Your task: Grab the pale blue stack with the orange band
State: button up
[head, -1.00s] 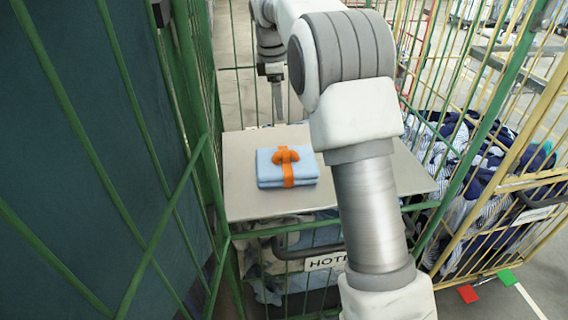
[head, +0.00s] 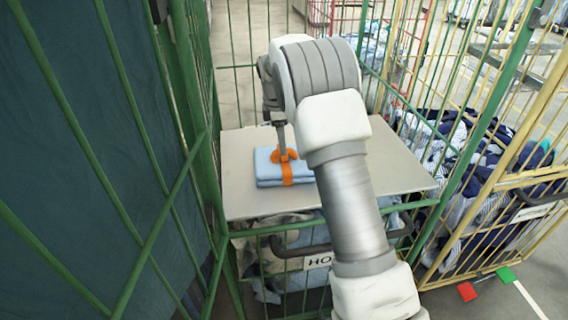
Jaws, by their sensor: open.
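The pale blue stack (head: 267,172) is folded cloth lying on a light grey board in the head view. An orange band (head: 287,175) runs over it with a knot or bow on top. My gripper (head: 282,150) points down right at the bow, its tips at or just above it. The jaws are open, but the fingers are small here and I cannot tell whether they touch the bow. My arm hides part of the board to the right of the stack.
The board (head: 240,205) rests on a green wire cage holding mixed cloth. Green cage bars (head: 205,150) and a dark teal panel (head: 60,190) stand close on the left. A yellow cage with blue and white laundry (head: 490,190) stands on the right.

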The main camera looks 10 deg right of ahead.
aim_at(284, 159)
jog(key=f, duration=0.4)
jog(key=shift+w+d, duration=0.15)
jog(key=shift+d, duration=0.1)
grip_shut()
jog(key=shift+r, duration=0.1)
dwell(1.0)
